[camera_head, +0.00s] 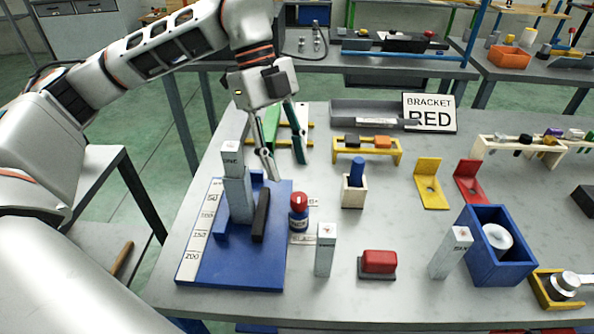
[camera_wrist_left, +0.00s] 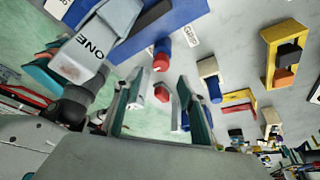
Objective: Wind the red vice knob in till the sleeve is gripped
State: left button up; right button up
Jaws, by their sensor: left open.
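A red knob (camera_head: 299,199) with a white line sits on a short blue body, just right of a blue plate. In the left wrist view the red knob (camera_wrist_left: 161,62) lies just ahead of the fingertips. My left gripper (camera_head: 285,170) is open, pointing down, with its fingertips above and behind the knob, apart from it. Its spread fingers also show in the left wrist view (camera_wrist_left: 160,82). A black bar (camera_head: 261,215) and a tall grey block marked ONE (camera_head: 232,160) stand on the blue plate (camera_head: 255,273). I cannot tell which part is the sleeve. My right gripper is out of view.
A tall grey block (camera_head: 325,252) and a red block on a grey base (camera_head: 378,262) stand in front of the knob. A wooden block with a blue peg (camera_head: 353,193) is to its right. A blue box (camera_head: 500,262) stands farther right. Bare table lies between them.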

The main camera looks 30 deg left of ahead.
aim_at(298, 196)
pick_arm(q)
jog(key=shift+x, duration=3.85)
jog(key=c, duration=1.1)
